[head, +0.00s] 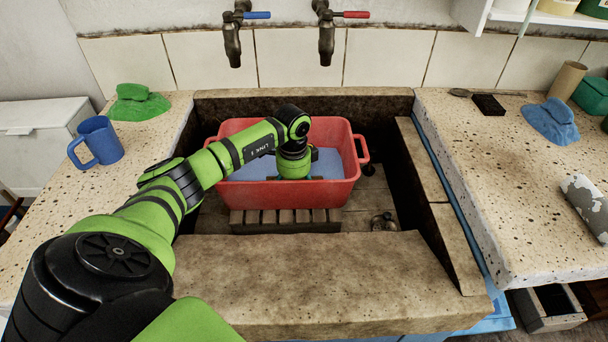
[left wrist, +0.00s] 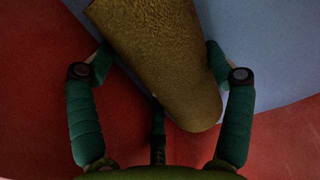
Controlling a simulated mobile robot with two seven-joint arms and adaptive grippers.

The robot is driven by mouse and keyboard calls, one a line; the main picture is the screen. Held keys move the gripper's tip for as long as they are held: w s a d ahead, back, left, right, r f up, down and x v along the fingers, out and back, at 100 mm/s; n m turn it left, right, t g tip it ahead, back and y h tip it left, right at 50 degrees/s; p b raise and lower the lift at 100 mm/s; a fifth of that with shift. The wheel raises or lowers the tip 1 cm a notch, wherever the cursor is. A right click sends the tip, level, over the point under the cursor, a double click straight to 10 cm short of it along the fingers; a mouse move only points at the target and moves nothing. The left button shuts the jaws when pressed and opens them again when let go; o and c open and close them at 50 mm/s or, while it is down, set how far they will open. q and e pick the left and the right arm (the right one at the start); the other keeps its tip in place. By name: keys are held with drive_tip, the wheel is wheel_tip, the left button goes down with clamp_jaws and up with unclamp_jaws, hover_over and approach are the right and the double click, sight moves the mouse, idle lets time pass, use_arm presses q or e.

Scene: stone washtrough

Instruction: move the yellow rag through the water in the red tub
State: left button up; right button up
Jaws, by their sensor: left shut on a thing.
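The red tub (head: 290,196) stands in the stone trough with bluish water (head: 328,165) in it. My left arm reaches over its near left side, and the wrist points down inside the tub. My left gripper (left wrist: 159,57) has its fingers on both sides of the rolled yellow rag (left wrist: 170,85) and is shut on it. In the left wrist view, red tub surface lies around the rag, with blue water at upper right. The head view hides the rag and fingertips behind my wrist; how deep the rag sits is unclear. My right gripper is not in view.
Two taps (head: 232,40) (head: 326,38) hang above the trough's back. A blue mug (head: 98,140) and green cloth (head: 137,103) are on the left counter. The right counter holds a blue cloth (head: 551,121), a black block (head: 488,104) and a grey-white roll (head: 585,205). The stone front ledge (head: 330,280) is clear.

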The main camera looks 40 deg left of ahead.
use_arm(q)
drive_tip(key=shift+s+a, duration=0.1)
drive_tip(key=shift+a, duration=0.05)
drive_tip(key=shift+w+d+b, duration=0.2)
drive_tip(key=shift+w+d, duration=0.8)
drive_tip(key=shift+d, duration=0.15)
drive_tip(key=shift+w+d+b, duration=0.15)
drive_tip(key=shift+w+d, duration=0.8)
drive_tip(key=shift+d, duration=0.2)
drive_tip(key=s+a+p, duration=0.3)
drive_tip(key=a, duration=0.1)
drive_tip(key=shift+s+a+r+p, duration=0.1)
drive_tip(key=shift+s+a+p, duration=0.05)
drive_tip(key=shift+s+p, duration=0.2)
drive_tip(key=shift+s+a, duration=0.15)
drive_tip(key=shift+a, duration=0.05)
